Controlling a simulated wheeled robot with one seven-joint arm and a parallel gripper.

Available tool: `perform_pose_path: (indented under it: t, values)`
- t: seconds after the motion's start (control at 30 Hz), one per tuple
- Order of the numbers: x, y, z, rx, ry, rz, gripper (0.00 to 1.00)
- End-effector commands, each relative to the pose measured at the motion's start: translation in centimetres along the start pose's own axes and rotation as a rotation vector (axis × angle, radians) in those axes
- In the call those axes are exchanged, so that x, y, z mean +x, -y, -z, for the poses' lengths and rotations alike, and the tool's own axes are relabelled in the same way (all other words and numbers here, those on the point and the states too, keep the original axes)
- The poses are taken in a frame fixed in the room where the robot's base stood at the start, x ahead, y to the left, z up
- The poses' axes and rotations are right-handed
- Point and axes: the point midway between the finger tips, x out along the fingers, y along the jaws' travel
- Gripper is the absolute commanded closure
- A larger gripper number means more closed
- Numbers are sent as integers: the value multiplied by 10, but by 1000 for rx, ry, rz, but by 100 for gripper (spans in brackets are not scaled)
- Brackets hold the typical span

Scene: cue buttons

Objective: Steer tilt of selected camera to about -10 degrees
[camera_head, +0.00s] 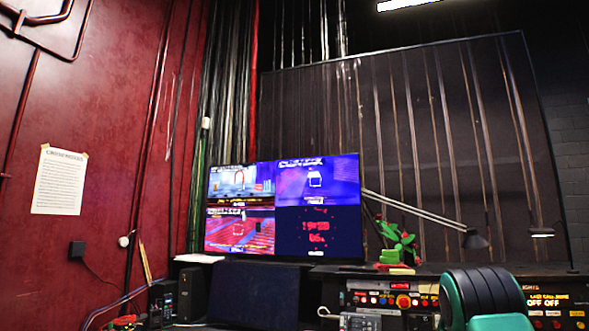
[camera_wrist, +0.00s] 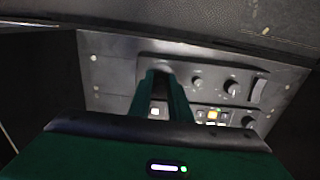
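A control panel (camera_wrist: 215,82) with several knobs, a lit yellow button (camera_wrist: 212,114) and other small buttons lies in front of my gripper (camera_wrist: 162,73) in the wrist view. The green fingers are a little apart, and a white-lit button (camera_wrist: 155,111) shows between them. They hold nothing, and I cannot tell whether they touch the panel. My fingertips are hidden in the head view.
A desk console (camera_head: 400,300) with several lit buttons runs along the lower right. A dark screen back (camera_head: 255,292), black speakers (camera_head: 193,294) and a desk lamp (camera_head: 474,239) stand around it. A green and red object (camera_head: 397,244) sits on top. A paper notice (camera_head: 60,181) hangs left.

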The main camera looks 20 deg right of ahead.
Motion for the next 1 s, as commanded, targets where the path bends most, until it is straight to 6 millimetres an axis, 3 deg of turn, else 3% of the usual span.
perform_pose_path:
  t: [0.37, 1.0]
  values:
    - [-1, 0, 0, 0, 0, 0, 67]
    - [-44, 0, 1, 0, -3, 1, 67]
